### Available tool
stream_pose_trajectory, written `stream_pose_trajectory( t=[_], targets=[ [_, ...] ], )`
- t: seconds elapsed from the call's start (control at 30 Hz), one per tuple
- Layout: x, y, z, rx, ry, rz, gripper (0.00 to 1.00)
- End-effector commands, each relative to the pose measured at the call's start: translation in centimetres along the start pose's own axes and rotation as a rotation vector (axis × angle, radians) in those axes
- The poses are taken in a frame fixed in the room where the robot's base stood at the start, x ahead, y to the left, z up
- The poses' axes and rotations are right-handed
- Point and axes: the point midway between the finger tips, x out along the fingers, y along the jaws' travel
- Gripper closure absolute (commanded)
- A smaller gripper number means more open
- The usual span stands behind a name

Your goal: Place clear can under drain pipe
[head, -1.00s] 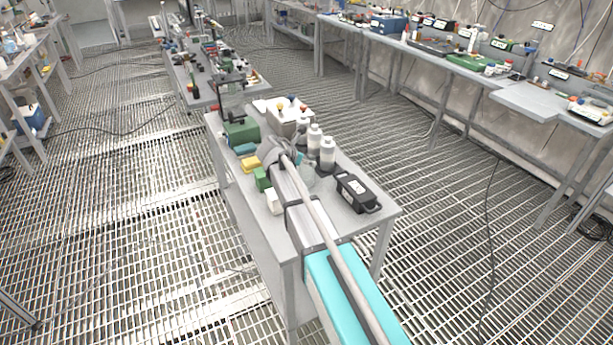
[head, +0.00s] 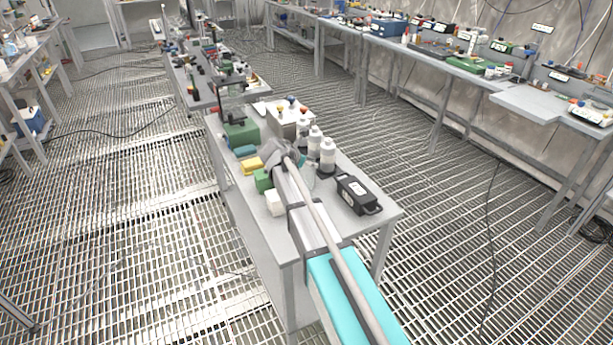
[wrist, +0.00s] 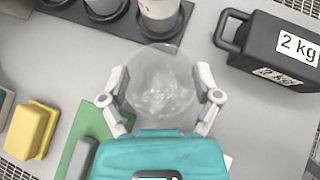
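The clear can (wrist: 160,82) shows in the wrist view as a round, see-through shape between the two fingers of my gripper (wrist: 163,95). A finger lies close along each side of it. I cannot tell whether the pads press on it or a small gap is left. In the head view my gripper (head: 281,152) is low over the near grey table (head: 262,228), and the can (head: 308,176) is a faint shape partly hidden by my arm. I cannot make out a drain pipe in these views.
White bottles (head: 327,152) stand in a dark rack just beyond the can. A black 2 kg weight (head: 356,194) is to the right. A dark frame (head: 232,100) stands at the table's far end.

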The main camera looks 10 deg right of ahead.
Motion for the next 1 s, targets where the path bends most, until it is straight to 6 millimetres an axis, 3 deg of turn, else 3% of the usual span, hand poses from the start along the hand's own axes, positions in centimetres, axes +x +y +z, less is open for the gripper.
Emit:
stream_pose_trajectory(
  t=[0.03, 0.2, 0.23, 0.67, 1.0],
  targets=[
    [0.0, 0.0, 0.0, 0.000, 0.000, 0.000, 0.46],
    [0.0, 0.0, 0.0, 0.000, 0.000, 0.000, 0.78],
    [0.0, 0.0, 0.0, 0.000, 0.000, 0.000, 0.80],
    [-0.2, 0.0, 0.3, 0.000, 0.000, 0.000, 0.80],
    [-1.6, 0.0, 2.1, 0.000, 0.000, 0.000, 0.80]
  ],
)
